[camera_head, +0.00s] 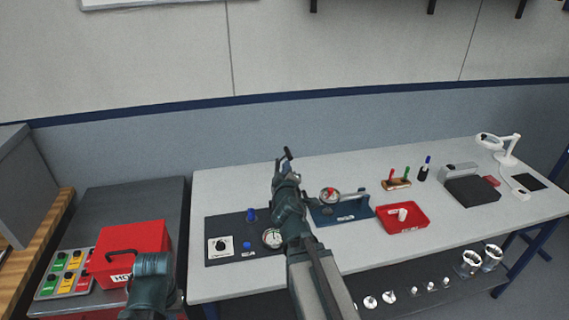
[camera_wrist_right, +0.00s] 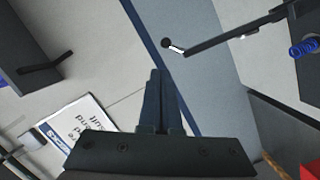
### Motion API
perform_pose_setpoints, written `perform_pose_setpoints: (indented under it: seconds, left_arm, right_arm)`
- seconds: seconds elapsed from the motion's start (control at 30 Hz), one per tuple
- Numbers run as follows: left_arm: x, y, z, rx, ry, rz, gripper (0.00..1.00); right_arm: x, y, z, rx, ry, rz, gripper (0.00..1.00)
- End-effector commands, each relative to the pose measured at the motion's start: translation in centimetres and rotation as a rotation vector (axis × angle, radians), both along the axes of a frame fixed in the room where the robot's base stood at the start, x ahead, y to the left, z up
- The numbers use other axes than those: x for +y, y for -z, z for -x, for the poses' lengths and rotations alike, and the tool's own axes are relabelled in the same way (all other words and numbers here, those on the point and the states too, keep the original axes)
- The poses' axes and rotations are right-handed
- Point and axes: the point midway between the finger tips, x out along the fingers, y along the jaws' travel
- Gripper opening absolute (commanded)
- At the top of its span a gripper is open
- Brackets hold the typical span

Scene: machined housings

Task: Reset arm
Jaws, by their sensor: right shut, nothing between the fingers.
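My right arm rises from the bottom middle of the head view and crosses in front of the workbench. Its gripper (camera_head: 287,154) is above the bench, in front of the grey wall panel. In the right wrist view the two dark fingers of the right gripper (camera_wrist_right: 158,72) lie together, shut and empty, clear of any object. A teal part of my left arm (camera_head: 150,283) shows at the lower left of the head view, but its gripper is not seen.
The workbench (camera_head: 350,243) carries a dark mat (camera_head: 228,254), a blue gauge fixture (camera_head: 345,213), a red tray (camera_head: 407,228) and a magnifier lamp (camera_head: 503,146). A red box (camera_head: 140,238) stands left. Metal parts lie on the lower shelf (camera_head: 405,283).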

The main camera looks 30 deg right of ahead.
Motion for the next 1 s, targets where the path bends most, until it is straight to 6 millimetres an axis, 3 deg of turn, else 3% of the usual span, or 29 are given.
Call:
perform_pose_setpoints:
  seconds: [0.47, 0.6, 0.67, 0.77, 0.87, 1.0]
  left_arm:
    - [0.0, 0.0, 0.0, 0.0, 0.0, 0.0, 0.0]
    - [0.0, 0.0, 0.0, 0.0, 0.0, 0.0, 0.0]
    - [0.0, 0.0, 0.0, 0.0, 0.0, 0.0, 0.0]
    - [0.0, 0.0, 0.0, 0.0, 0.0, 0.0, 0.0]
    - [0.0, 0.0, 0.0, 0.0, 0.0, 0.0, 0.0]
    - [0.0, 0.0, 0.0, 0.0, 0.0, 0.0, 0.0]
  right_arm:
    - [0.1, 0.0, -0.1, 0.001, -0.001, -0.002, 0.0]
    - [1.6, 1.5, -0.1, 0.038, 0.032, -0.074, 0.0]
    - [3.1, 3.1, 0.2, 0.084, 0.063, -0.142, 0.0]
    - [7.1, 6.9, 1.4, 0.212, 0.123, -0.294, 0.0]
    - [12.3, 11.1, 3.8, 0.391, 0.172, -0.437, 0.0]
    - [19.7, 15.7, 8.8, 0.668, 0.213, -0.579, 0.0]
